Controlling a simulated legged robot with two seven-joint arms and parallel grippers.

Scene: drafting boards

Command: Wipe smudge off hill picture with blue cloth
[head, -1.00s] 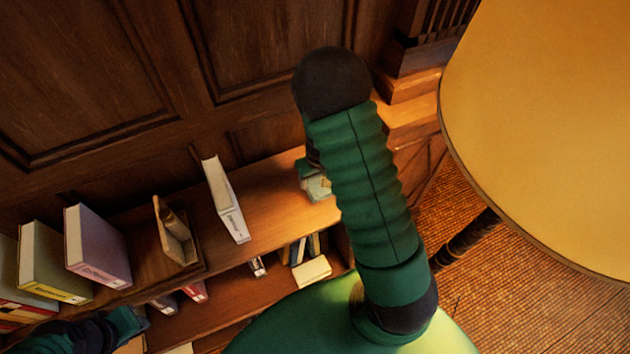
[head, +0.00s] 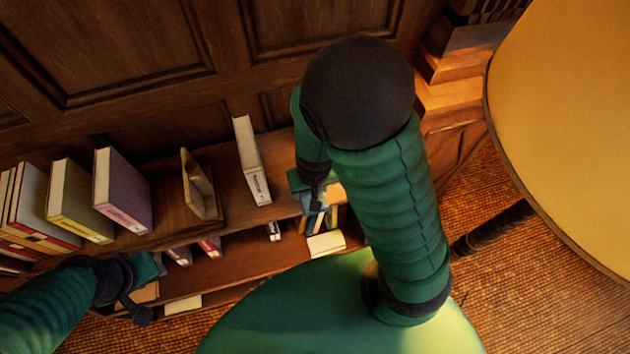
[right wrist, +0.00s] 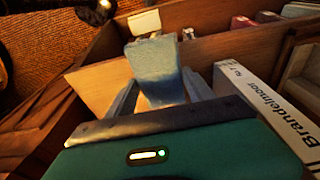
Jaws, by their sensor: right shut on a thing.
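A blue cloth (right wrist: 156,72) is pinched between the fingers of my right gripper (right wrist: 158,90) in the right wrist view. It stands up folded above the fingertips, in front of the shelf boards. In the head view my right gripper (head: 314,198) is small and partly hidden behind my own arm, over the right end of the bookshelf. My left gripper (head: 142,290) is at the lower left, in front of the shelf; its jaw opening is not clear. The hill picture and its smudge are not in view.
A wooden bookshelf (head: 225,222) holds several books, including a white book (head: 252,162) close to the right gripper, also in the right wrist view (right wrist: 262,112). A round yellow tabletop (head: 575,110) is at the right. A panelled wall (head: 140,50) stands behind the shelf.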

